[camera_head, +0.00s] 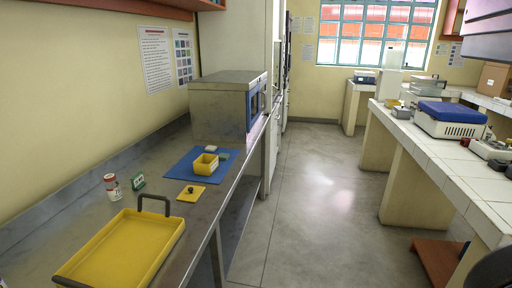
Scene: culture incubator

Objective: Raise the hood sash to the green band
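I cannot make out a hood, a sash or a green band in the head view. My gripper is not in view. A grey metal box with a blue-edged front (228,106) stands on the steel bench at the left, its front turned toward the aisle. It does not show a sash that I can tell.
The steel bench (75,215) holds a yellow tray (120,250), a blue mat (181,171) with a small yellow box (206,163), and a red-white jar (112,187). A tiled bench (450,148) with a blue-lidded device (445,114) stands right. The floor between (310,190) is clear.

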